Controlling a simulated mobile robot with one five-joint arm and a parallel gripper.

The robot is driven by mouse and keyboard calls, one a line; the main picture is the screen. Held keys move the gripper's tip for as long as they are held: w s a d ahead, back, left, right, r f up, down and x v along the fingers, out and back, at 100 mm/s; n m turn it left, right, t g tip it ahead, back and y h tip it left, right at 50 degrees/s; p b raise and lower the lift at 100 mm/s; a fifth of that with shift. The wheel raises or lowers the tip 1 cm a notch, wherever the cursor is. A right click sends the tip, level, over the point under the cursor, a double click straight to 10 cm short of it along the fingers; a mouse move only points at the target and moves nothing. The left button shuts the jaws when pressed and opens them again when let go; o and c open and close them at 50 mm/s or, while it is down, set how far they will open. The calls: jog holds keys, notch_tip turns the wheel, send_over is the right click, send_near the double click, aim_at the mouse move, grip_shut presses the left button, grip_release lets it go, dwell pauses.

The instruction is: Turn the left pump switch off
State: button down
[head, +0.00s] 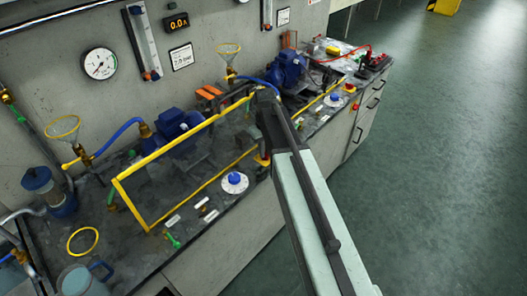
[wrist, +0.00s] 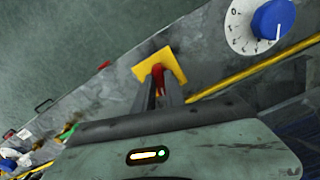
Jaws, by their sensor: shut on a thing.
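The left pump switch shows in the wrist view as a yellow plate (wrist: 172,62) with a red handle (wrist: 158,70). In the head view its yellow plate (head: 262,161) sits at the bench's front edge, partly hidden by my arm. My gripper (wrist: 158,88) points at the plate, its two dark fingers shut on the red handle. In the head view the gripper (head: 264,148) reaches down to the switch, its fingertips mostly hidden. The handle's exact angle cannot be told.
A blue knob on a white dial (head: 235,182) sits left of the switch; it also shows in the wrist view (wrist: 272,20). A yellow frame (head: 150,215) surrounds the left blue pump (head: 175,130). The right blue pump (head: 288,68) stands farther back. Open green floor (head: 430,180) lies right.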

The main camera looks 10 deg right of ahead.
jog(key=shift+n, duration=1.7)
jog(key=c, duration=1.4)
grip_release()
jog(key=shift+a, duration=0.1)
notch_tip(320, 180, up, 8)
jog(key=p, duration=0.8)
jog(key=shift+r, duration=0.1)
jog(key=shift+f, duration=0.2)
